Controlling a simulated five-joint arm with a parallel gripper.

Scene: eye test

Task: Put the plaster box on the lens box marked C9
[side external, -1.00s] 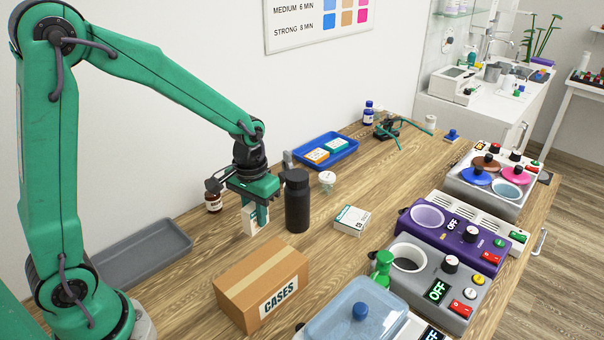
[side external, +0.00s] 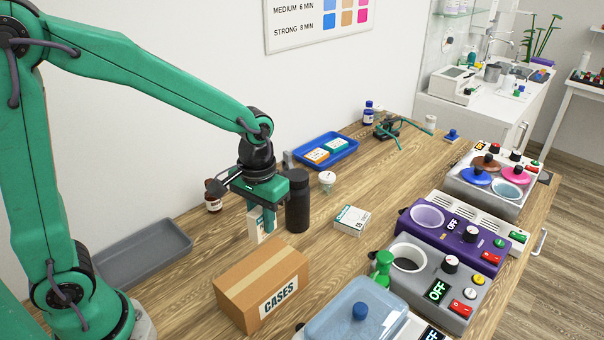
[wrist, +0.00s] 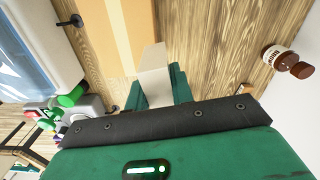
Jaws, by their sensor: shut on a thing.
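My gripper (side external: 263,217) is shut on a narrow, pale box (side external: 254,226), which I take to be the plaster box, though I can read no marking on it. It is held upright just left of the black bottle; I cannot tell whether its bottom touches the table. In the wrist view its plain pale face (wrist: 153,58) stands out between the green fingers (wrist: 159,86). A white box with a green mark (side external: 351,219) lies flat on the table to the right. It may be the lens box; its print is too small to read as C9.
A black bottle (side external: 297,202) stands close beside my gripper. A cardboard box marked CASES (side external: 255,275) is in front. A small jar (side external: 327,180), a brown bottle (side external: 213,197), a grey tray (side external: 140,254) and a blue tray (side external: 345,153) with orange and teal boxes surround it.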

